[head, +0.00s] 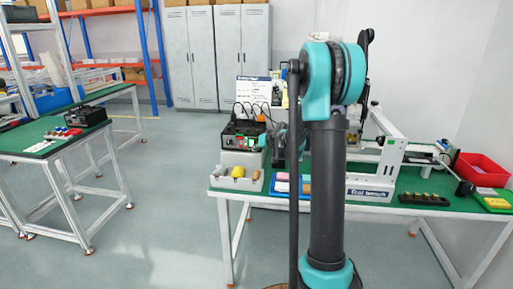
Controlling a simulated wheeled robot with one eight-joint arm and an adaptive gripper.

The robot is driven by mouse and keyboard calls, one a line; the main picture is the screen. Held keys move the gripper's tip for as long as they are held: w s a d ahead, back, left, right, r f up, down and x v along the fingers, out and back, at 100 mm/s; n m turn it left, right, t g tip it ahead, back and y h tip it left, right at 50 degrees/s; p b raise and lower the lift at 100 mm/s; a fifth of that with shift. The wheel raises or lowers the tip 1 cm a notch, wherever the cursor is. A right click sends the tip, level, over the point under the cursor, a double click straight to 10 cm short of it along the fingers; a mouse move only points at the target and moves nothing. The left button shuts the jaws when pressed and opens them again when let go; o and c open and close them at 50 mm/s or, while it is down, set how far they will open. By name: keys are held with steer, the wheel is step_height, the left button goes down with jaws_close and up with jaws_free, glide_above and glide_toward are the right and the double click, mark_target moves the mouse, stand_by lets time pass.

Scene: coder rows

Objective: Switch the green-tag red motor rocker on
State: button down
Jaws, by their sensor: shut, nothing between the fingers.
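A black control box (238,128) sits on a light stand on the green-topped bench, left of my arm. Its front carries small green and white marks (251,142), and an orange-red part (261,118) shows at its top right. The red motor rocker and its tag are too small to make out, so I cannot tell the rocker's position. My gripper (267,141) is only partly seen at the right of the box, small and largely hidden by the box and my arm. It looks shut and empty. I cannot tell whether it touches the box.
A light bin (225,183) with a yellow item stands before the box. A white test-bench frame (383,150) and red tray (481,170) stand right. Another green-topped table (32,137) is left, with open floor between.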

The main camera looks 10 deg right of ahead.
steer(key=shift+w+d, duration=0.1)
steer(key=shift+w, duration=0.1)
steer(key=shift+w, duration=0.2)
steer(key=shift+w+d+f, duration=0.1)
steer(key=shift+w+d, duration=0.05)
steer(key=shift+w, duration=0.15)
stand_by(0.9)
steer(key=shift+s, duration=0.15)
steer(key=shift+s+a, duration=0.25)
steer(key=shift+s, duration=0.35)
steer(key=s, duration=0.1)
steer(key=s+a, duration=0.1)
steer(key=s, duration=0.1)
steer(key=s+r, duration=0.1)
steer(key=shift+s+a, duration=0.25)
steer(key=shift+s, duration=0.1)
stand_by(0.4)
